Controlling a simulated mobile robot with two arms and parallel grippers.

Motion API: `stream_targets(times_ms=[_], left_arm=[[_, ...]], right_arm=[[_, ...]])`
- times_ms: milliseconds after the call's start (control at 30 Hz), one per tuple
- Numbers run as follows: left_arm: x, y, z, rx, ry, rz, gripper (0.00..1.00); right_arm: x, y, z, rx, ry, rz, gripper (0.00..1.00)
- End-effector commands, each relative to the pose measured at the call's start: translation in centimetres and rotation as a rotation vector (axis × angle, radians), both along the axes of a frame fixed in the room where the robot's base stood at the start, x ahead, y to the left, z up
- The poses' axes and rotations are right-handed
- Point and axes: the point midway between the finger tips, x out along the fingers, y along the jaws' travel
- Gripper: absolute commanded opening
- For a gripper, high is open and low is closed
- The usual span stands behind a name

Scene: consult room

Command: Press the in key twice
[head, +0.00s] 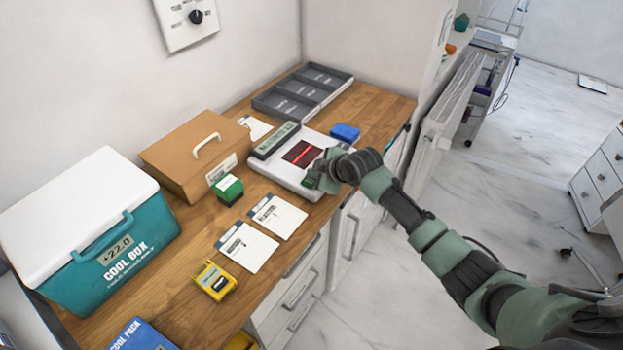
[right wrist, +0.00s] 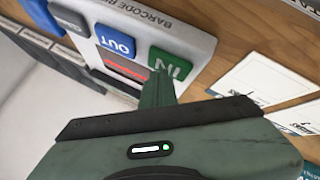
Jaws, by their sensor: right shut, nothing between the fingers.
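The white barcode reader (head: 283,172) lies on the wooden counter, with a red-lit scan window and a display at its back. In the right wrist view its green IN key (right wrist: 170,64) shows beside the blue OUT key (right wrist: 115,41) and a grey key (right wrist: 69,20). My right gripper (head: 313,181) is shut and empty, at the front right of the reader. In the right wrist view its fingers (right wrist: 158,85) reach up to the edge of the IN key and overlap it. I cannot tell whether they touch it. My left gripper is not in view.
A blue block (head: 345,132) sits right of the reader, and a grey tray (head: 330,73) behind it. A green box (head: 228,188), white cards (head: 278,216), a yellow item (head: 215,280), a cardboard box (head: 180,150) and a cool box (head: 130,245) stand to the left.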

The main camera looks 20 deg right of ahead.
Motion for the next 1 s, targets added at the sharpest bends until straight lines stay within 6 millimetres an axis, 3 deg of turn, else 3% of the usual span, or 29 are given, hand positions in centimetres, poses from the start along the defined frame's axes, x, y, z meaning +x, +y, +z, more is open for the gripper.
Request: stream_targets(times_ms=[700,1000], left_arm=[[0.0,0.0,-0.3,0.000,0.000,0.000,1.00],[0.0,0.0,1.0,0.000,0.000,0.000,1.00]], right_arm=[[-0.1,0.0,-0.7,-0.001,0.003,0.000,0.00],[-0.1,-0.1,0.6,-0.002,0.003,-0.001,0.00]])
